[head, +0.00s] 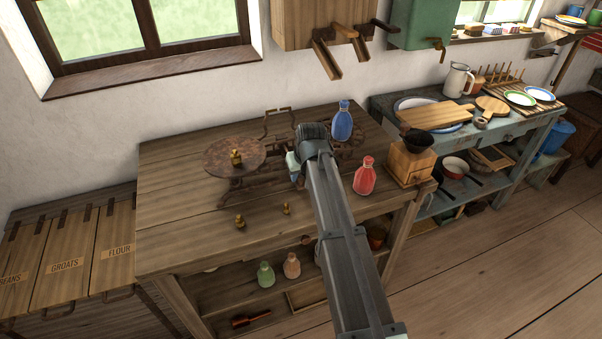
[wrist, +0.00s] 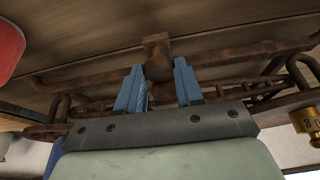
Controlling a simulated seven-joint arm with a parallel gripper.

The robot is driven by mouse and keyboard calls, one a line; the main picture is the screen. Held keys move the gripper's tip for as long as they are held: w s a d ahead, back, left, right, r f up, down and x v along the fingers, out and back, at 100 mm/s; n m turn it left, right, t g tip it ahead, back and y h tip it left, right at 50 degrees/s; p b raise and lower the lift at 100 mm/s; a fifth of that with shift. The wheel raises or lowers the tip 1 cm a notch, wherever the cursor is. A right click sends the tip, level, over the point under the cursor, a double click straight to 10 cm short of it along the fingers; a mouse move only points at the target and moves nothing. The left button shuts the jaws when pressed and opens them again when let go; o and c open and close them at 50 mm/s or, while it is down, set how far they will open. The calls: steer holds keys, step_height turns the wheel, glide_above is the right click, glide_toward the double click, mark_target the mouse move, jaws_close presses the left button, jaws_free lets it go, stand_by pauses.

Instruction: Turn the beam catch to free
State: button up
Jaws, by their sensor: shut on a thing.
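A rusty beam scale (head: 240,172) stands on the wooden table, with a round brown plate (head: 235,152) at its left. My gripper (wrist: 160,75) is low at the scale's front middle; in the head view my arm (head: 345,245) hides most of this spot. In the wrist view, the blue fingers stand on either side of a rusty knob, which looks like the beam catch (wrist: 158,66), and are shut on it. Rusty bars of the scale (wrist: 235,52) run behind the fingers. Which way the catch is turned cannot be told.
A blue bottle (head: 342,122) and a red bottle (head: 364,177) stand right of my gripper. A coffee grinder (head: 411,160) is at the table's right end.

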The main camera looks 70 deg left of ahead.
steer(key=shift+c, duration=1.1)
steer(key=shift+s+m+t, duration=0.1)
steer(key=shift+m+t, duration=0.5)
steer(key=shift+m, duration=0.9)
steer(key=o, duration=1)
steer(key=shift+r, duration=0.1)
steer(key=v, duration=1.3)
steer(key=shift+r, duration=0.35)
